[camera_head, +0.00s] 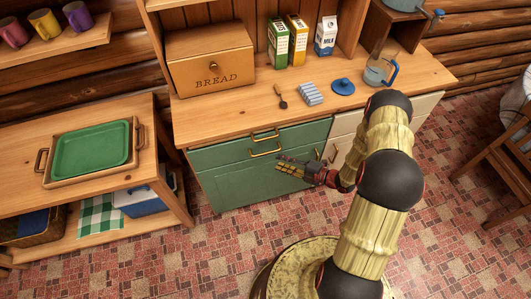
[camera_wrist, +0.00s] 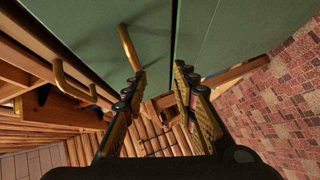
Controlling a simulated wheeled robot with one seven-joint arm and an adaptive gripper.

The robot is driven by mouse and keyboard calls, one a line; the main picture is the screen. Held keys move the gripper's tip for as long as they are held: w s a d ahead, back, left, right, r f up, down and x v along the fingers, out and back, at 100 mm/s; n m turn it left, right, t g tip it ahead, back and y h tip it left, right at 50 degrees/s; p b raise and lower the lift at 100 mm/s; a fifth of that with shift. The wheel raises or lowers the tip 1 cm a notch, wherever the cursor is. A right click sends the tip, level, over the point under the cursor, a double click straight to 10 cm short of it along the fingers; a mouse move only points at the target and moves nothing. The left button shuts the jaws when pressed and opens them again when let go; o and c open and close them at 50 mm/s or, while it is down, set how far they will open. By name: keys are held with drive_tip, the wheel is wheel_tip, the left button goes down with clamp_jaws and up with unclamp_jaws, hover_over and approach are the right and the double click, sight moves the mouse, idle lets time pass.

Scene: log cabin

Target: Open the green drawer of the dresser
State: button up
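The dresser's green front (camera_head: 222,158) lies under the wooden countertop, with two brass handles one above the other, the upper (camera_head: 265,134) and the lower (camera_head: 266,152). My gripper (camera_head: 283,164) is in front of the green front, just below and right of the lower handle. In the wrist view, my gripper (camera_wrist: 158,78) has its two fingers apart with nothing between them. One brass handle (camera_wrist: 127,47) shows close by the left fingertip, and I cannot tell if they touch. Another handle (camera_wrist: 70,82) is farther left. A dark seam runs along the green surface.
A cream cabinet front (camera_head: 345,140) adjoins on the right. The countertop (camera_head: 225,112) holds a bread box (camera_head: 211,58), cartons, a spoon, a blue lid (camera_head: 343,86) and a pitcher (camera_head: 379,71). A side table (camera_head: 120,185) with a green tray (camera_head: 92,150) stands left. Tiled floor (camera_head: 215,250) is open in front.

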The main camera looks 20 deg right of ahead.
sight(265, 153)
drive_tip(key=shift+n+t+y, duration=0.3)
drive_tip(key=shift+n+y, duration=0.2)
drive_tip(key=shift+n, duration=0.2)
drive_tip(key=w+a, duration=0.2)
drive_tip(key=w+a+r+b, duration=0.1)
drive_tip(key=w+a, duration=0.3)
drive_tip(key=shift+r, duration=0.35)
drive_tip(key=shift+s, duration=0.1)
drive_tip(key=shift+c, duration=0.5)
clamp_jaws()
